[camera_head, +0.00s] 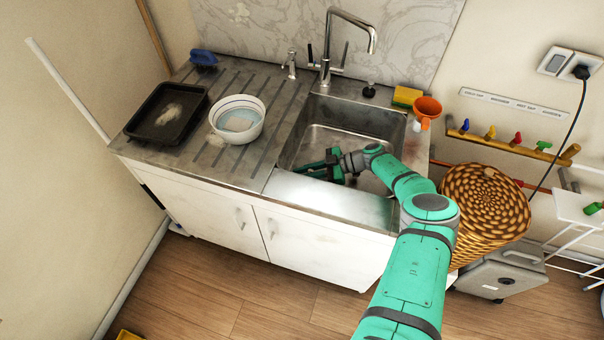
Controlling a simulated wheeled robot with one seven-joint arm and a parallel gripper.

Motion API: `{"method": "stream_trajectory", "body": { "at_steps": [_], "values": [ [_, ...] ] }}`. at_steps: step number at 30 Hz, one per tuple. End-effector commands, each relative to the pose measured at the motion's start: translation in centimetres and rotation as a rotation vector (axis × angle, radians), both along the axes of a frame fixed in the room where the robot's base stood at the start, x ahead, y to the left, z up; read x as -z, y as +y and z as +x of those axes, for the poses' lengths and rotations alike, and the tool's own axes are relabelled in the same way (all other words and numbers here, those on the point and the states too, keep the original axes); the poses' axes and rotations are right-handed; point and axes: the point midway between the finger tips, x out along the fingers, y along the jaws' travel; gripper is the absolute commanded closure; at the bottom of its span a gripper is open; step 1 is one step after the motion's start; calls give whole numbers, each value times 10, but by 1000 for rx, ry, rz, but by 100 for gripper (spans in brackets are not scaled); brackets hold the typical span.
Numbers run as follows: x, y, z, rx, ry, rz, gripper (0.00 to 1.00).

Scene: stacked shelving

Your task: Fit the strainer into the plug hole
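The steel sink basin (345,138) is set into the right part of the counter. My green arm reaches into it from the right, and my gripper (312,170) is low inside the basin near its front left corner. The gripper is small and seen from above, so I cannot tell whether its fingers are open or shut, or whether they hold anything. I cannot make out the plug hole; the gripper and arm cover part of the basin floor. I cannot identify the strainer. A small dark round object (369,90) stands on the rim behind the basin.
A tall tap (345,20) arches behind the basin. A yellow sponge (405,96) and an orange funnel-shaped cup (428,107) are at the right. A white bowl (237,119) and black tray (165,114) stand on the drainer. A wicker basket (484,205) is beside the cabinet.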

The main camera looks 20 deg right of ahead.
Motion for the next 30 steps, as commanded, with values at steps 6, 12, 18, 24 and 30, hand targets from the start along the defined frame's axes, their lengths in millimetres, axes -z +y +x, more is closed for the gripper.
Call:
{"method": "stream_trajectory", "body": {
  "at_steps": [6,12,18,24,30],
  "values": [
    [1,0,0,-1,0,0,100],
    [5,1,0,0,0,1,100],
    [10,1,0,-1,-1,0,100],
    [12,0,0,0,-1,-1,100],
    [12,0,0,0,-1,1,100]
  ]
}}
